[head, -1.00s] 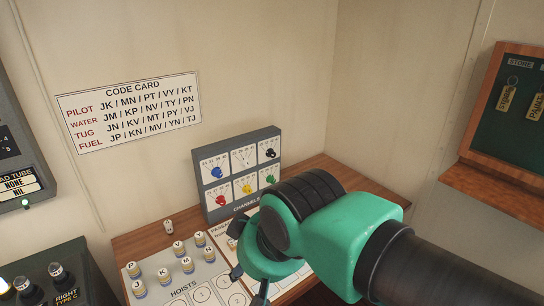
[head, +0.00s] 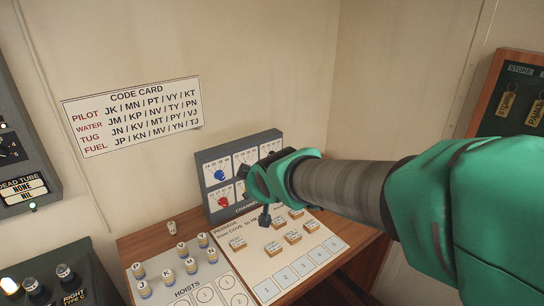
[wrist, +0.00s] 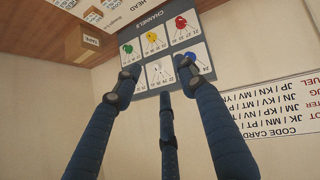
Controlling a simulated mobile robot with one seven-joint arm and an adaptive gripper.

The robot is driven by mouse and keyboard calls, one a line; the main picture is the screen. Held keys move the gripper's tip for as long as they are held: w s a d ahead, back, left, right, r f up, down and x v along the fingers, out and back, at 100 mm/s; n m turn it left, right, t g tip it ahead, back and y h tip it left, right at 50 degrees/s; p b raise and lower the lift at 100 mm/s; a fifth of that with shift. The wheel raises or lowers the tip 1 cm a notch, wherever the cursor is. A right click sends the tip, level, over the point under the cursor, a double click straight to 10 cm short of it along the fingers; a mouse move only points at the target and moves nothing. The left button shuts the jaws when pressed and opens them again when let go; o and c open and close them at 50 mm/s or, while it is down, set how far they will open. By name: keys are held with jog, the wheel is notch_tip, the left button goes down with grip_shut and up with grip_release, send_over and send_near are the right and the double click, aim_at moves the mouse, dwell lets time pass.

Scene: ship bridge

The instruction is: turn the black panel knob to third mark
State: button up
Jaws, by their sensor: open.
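The grey channel panel (head: 205,184) stands at the back of the desk against the wall. Its blue knob (head: 221,174) and red knob (head: 224,197) show in the head view; my gripper and arm cover the rest. My gripper (head: 252,190) is open in front of the panel. In the wrist view, turned upside down, my gripper (wrist: 163,80) has its fingers spread before the panel. The green knob (wrist: 127,49), yellow knob (wrist: 152,38) and white knob (wrist: 157,72) show there. The black knob is not distinguishable; a dark finger lies over its corner.
A passage board (head: 262,262) with several wooden blocks and a hoists board (head: 180,295) with several lettered pieces lie on the desk before the panel. A small pale piece (head: 171,228) stands left of the panel. A code card (head: 133,117) hangs above.

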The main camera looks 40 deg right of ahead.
jog(key=w+d+f+n+t+p, duration=0.2)
jog(key=w+d, duration=0.5)
jog(key=d, duration=0.1)
jog(key=w+d+f+n+t+p, duration=0.25)
jog(key=w+d, duration=0.35)
jog(key=d, duration=0.3)
jog(key=s+d+f+n+t+y+p, duration=0.2)
jog(key=d+f+n+t, duration=0.1)
jog(key=d+f, duration=0.4)
jog(key=shift+s+d+f+t, duration=0.2)
jog(key=shift+f+t, duration=0.15)
jog(key=shift+t, duration=0.3)
jog(key=w, duration=1.3)
jog(key=shift+w+d, duration=0.35)
jog(key=shift+w, duration=0.05)
grip_shut()
